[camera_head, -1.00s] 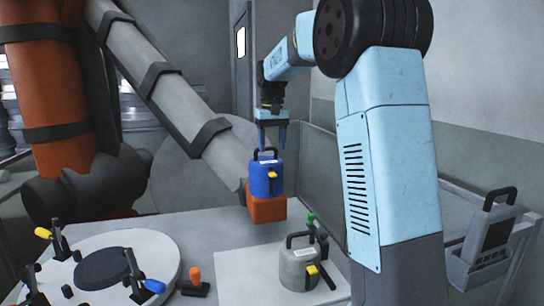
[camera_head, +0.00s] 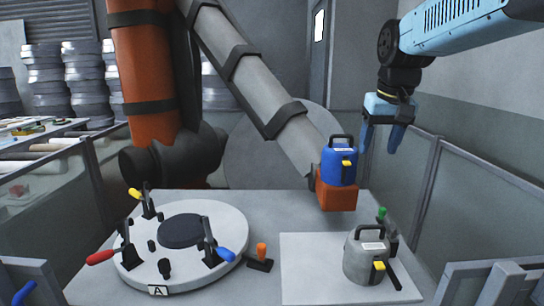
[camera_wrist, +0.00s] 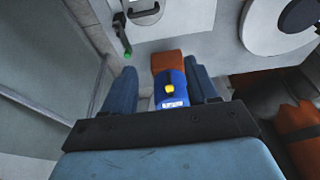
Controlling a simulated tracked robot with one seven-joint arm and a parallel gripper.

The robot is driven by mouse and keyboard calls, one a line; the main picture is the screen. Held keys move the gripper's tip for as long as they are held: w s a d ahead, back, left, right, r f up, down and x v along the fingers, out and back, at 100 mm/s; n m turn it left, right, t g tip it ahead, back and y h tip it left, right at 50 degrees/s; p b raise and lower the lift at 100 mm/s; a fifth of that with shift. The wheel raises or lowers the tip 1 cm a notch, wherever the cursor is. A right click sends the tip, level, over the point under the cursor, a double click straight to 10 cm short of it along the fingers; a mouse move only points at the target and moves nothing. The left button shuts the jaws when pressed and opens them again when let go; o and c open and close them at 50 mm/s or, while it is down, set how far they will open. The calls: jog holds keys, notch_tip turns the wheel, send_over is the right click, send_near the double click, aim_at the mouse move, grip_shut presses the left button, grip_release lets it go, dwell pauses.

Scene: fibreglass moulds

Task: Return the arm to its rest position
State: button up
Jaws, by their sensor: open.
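My gripper (camera_head: 383,140) is raised at the upper right of the head view, above and to the right of a blue canister (camera_head: 339,164). Its two blue fingers point down and are apart with nothing between them. The blue canister has a dark handle and a yellow spout and sits upright on an orange block (camera_head: 335,195). In the wrist view, my open fingers (camera_wrist: 165,88) show, with the blue canister (camera_wrist: 172,90) seen beyond and between them, apart from them. My light-blue arm comes in from the upper right.
A grey canister (camera_head: 366,258) stands on a white board (camera_head: 310,265) at the right of the table. A round white turntable (camera_head: 228,222) with several clamps and a dark disc lies left. A large orange and grey machine arm (camera_head: 145,60) stands behind. Transparent panels (camera_head: 478,205) flank the right side.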

jog(key=s+f+t, duration=0.1)
jog(key=s+f, duration=0.2)
jog(key=s, duration=0.4)
jog(key=s+f+t, duration=0.1)
jog(key=s+f, duration=0.3)
jog(key=s, duration=0.4)
jog(key=shift+s+f, duration=0.2)
jog(key=shift+f, duration=0.1)
